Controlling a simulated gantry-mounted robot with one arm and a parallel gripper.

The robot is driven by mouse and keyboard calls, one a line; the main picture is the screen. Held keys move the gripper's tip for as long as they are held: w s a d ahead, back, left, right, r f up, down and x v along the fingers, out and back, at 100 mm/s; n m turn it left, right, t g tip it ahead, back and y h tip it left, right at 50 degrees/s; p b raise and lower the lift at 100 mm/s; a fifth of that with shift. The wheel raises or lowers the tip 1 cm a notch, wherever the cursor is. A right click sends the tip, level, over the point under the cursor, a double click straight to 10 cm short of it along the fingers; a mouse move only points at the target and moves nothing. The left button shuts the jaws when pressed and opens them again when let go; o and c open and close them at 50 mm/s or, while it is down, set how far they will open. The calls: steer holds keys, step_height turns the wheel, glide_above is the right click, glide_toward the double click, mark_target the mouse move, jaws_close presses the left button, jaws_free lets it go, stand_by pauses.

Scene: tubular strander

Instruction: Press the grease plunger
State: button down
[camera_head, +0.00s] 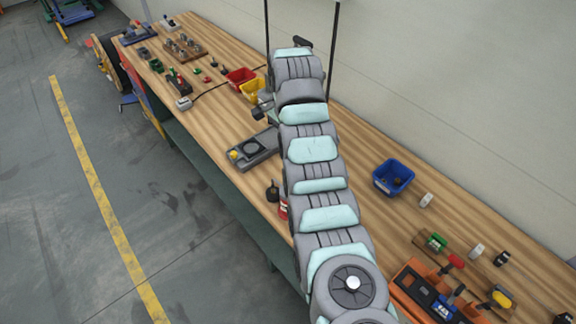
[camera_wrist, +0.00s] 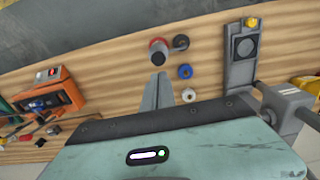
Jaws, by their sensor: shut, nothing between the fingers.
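No part is marked as the grease plunger, and I cannot tell for certain which one it is. A dark grey block with a black round pad (camera_wrist: 245,47) and a yellow knob (camera_wrist: 251,22) lies on the bench, right of my fingers in the wrist view. It also shows left of my arm in the head view, with its pad (camera_head: 251,148) and knob (camera_head: 233,155). My gripper (camera_wrist: 158,78) is shut and empty, its grey fingers pointing towards the bench, apart from the block in the picture. The head view hides my gripper behind my arm.
A red-and-black can (camera_wrist: 158,49), a black round piece (camera_wrist: 180,42), a blue ring (camera_wrist: 185,71) and a pale ring (camera_wrist: 188,95) are near my fingertips in the picture. A grey fitting with rods (camera_wrist: 289,106) stands right of my gripper. A blue bin (camera_head: 393,177) sits right of my arm.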

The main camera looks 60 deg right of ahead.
steer(key=shift+s+a+r, duration=0.1)
steer(key=shift+s+r, duration=0.05)
steer(key=shift+r, duration=0.75)
steer(key=shift+f, duration=0.1)
step_height(320, 180, down, 14)
steer(key=shift+r+p, duration=0.1)
steer(key=shift+p, duration=0.4)
